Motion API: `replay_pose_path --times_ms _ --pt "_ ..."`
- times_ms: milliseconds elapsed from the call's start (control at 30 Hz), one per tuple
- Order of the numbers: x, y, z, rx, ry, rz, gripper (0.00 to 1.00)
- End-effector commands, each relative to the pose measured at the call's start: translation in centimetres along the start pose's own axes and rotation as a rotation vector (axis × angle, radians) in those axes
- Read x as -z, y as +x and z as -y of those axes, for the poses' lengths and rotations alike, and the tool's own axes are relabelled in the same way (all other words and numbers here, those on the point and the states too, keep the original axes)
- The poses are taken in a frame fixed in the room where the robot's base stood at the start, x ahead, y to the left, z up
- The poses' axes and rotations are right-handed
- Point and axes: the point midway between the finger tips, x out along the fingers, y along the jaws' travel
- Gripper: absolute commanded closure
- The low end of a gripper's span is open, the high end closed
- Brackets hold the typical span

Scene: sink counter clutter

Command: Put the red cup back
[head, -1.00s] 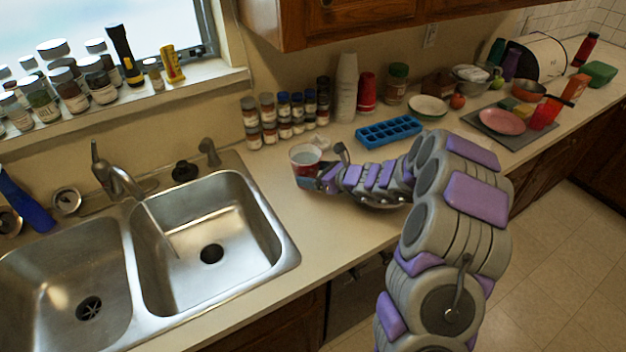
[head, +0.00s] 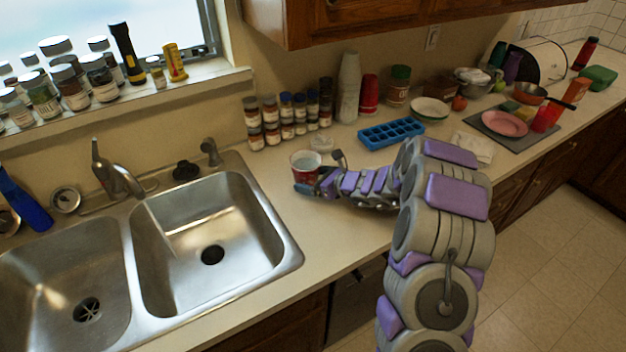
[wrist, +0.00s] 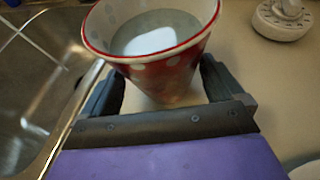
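A red cup with white dots and a pale inside (head: 305,168) is upright at the end of my arm, over the counter right of the sink. It fills the top of the wrist view (wrist: 160,75). My gripper (head: 312,186) has one dark finger on each side of the cup's lower part, as the wrist view also shows (wrist: 163,88). It looks shut on the cup. The cup's base is partly hidden, so I cannot tell whether it touches the counter. Plain red stacked cups (head: 369,95) stand at the back wall.
The double sink (head: 215,235) is left of the cup. Spice jars (head: 285,122), pale stacked cups (head: 348,88) and a blue ice tray (head: 391,133) are behind it. A small white item (head: 321,144) sits close behind. The counter in front is clear.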

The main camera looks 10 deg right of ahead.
Motion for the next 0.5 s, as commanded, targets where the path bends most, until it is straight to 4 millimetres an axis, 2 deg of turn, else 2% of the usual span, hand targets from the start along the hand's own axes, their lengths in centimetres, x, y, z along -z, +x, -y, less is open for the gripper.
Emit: replay_pose_path --times_ms 333,500 --pt "-0.1 -0.3 0.1 0.001 0.001 0.0 0.0" --pt "-0.2 -2.5 0.1 0.003 0.003 0.001 0.0"
